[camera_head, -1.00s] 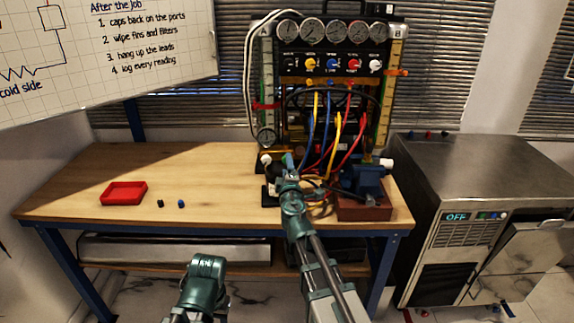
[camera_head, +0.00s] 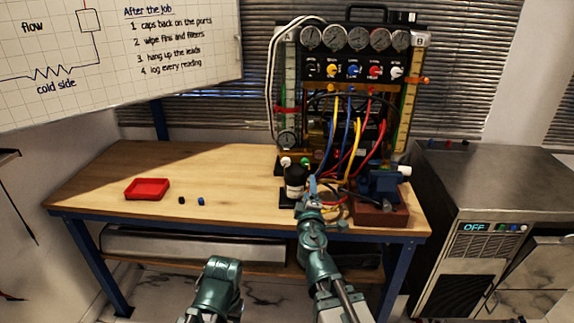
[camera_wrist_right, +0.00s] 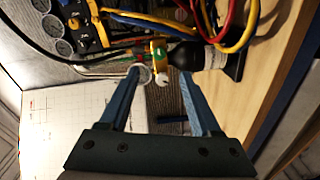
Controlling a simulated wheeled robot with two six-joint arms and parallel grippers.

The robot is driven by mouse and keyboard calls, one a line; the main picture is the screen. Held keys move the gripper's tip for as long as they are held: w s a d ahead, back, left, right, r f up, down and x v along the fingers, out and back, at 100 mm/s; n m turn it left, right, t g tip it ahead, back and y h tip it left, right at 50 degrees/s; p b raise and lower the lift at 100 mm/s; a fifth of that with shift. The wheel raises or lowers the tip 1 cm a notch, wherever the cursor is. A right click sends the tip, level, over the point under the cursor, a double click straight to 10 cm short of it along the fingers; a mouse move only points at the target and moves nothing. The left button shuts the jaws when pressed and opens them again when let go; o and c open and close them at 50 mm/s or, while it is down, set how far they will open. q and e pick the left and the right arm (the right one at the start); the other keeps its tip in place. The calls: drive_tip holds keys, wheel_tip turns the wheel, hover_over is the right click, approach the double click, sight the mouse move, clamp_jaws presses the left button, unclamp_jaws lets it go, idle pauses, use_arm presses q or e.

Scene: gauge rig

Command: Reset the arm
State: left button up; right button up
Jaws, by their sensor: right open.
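My right gripper (camera_head: 311,184) is over the front part of the bench, beside a dark bottle-like cylinder (camera_head: 295,178) on a black base. In the right wrist view its two blue fingers are spread apart, and the gripper (camera_wrist_right: 160,72) holds nothing. A ring with a white knob (camera_wrist_right: 164,80) and the dark cylinder (camera_wrist_right: 190,57) show beyond the fingertips; I cannot tell their distance. Of my left arm, only a green link (camera_head: 216,285) shows low in front of the bench; its gripper is out of sight.
The gauge rig (camera_head: 350,90) with coloured hoses stands at the back of the bench (camera_head: 110,185). A blue vise-like block (camera_head: 380,183) is right of my right gripper. A red tray (camera_head: 147,188) and two small caps (camera_head: 190,201) lie left. A steel cabinet (camera_head: 475,175) stands right.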

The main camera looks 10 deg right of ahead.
drive_tip(key=s+a+f+m+g+p, duration=0.4)
drive_tip(key=s+f+m+g+p, duration=0.4)
drive_tip(key=s+g, duration=0.25)
drive_tip(key=s+a+f+m+g+y+p, duration=0.1)
drive_tip(key=s+a+f+g+y+p, duration=0.1)
drive_tip(key=s+a+g, duration=0.5)
drive_tip(key=s+a+f+y, duration=0.1)
drive_tip(key=s+a, duration=0.3)
drive_tip(key=s, duration=0.3)
